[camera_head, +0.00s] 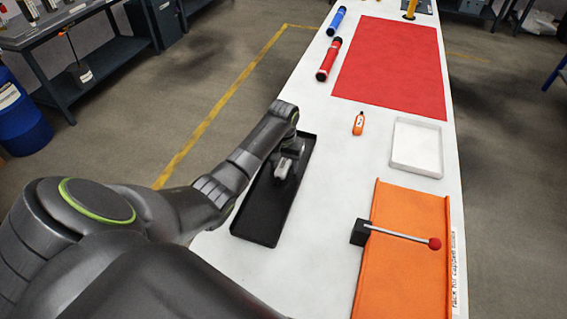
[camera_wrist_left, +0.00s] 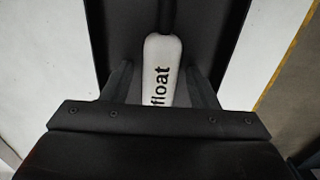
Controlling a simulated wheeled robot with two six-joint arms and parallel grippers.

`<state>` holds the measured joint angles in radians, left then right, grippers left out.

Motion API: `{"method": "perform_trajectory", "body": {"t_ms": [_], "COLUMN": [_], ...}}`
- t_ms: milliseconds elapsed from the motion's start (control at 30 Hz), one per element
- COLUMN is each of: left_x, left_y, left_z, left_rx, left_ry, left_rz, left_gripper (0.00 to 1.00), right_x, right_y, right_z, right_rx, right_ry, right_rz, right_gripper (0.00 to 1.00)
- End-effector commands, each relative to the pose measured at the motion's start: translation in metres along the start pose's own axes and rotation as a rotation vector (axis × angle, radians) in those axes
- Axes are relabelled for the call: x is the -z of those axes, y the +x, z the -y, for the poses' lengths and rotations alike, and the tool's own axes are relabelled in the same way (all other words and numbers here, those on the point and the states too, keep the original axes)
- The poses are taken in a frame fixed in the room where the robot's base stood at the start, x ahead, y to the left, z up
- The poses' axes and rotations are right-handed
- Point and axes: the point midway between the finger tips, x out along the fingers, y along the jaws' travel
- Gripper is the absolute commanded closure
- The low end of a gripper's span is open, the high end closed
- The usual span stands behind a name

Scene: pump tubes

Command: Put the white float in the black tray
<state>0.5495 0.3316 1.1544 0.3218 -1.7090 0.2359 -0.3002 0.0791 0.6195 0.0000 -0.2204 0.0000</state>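The black tray (camera_head: 262,215) lies on the white table, long side running away from me. The white float (camera_wrist_left: 163,75), marked "float", is over the tray floor in the left wrist view, with a thin dark stem at its far end. In the head view a small pale part of it (camera_head: 283,169) shows below the gripper. My left gripper (camera_wrist_left: 162,75) is open above the tray, its fingers on either side of the float with a gap at each side. It also shows in the head view (camera_head: 285,168). My right gripper is out of view.
An orange bottle (camera_head: 358,124) and a white square tray (camera_head: 416,147) stand right of the black tray. An orange board with a red-knobbed lever (camera_head: 434,243) is at front right. A red mat (camera_head: 392,68), a red tube (camera_head: 328,60) and a blue tube (camera_head: 336,21) are farther back.

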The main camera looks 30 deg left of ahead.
Motion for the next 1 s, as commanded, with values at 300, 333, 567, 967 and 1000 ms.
{"method": "perform_trajectory", "body": {"t_ms": [300,333,567,967,1000], "left_x": [0.001,0.001,0.002,0.000,0.000], "left_y": [-0.011,-0.015,-0.064,-0.122,-0.123], "left_z": [0.000,0.000,0.001,0.000,0.000], "left_rx": [0.000,-0.001,0.000,0.000,0.000], "left_ry": [0.001,0.001,0.001,-0.001,-0.001], "left_rz": [-0.002,-0.004,-0.007,0.001,0.001], "left_gripper": [0.46,0.46,0.46,0.46,0.46], "right_x": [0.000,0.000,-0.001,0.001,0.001], "right_y": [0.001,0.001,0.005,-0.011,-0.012], "right_z": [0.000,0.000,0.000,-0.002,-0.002], "right_rx": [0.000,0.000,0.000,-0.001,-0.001], "right_ry": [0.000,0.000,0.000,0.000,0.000], "right_rz": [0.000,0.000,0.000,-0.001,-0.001], "right_gripper": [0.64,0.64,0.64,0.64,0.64]}}
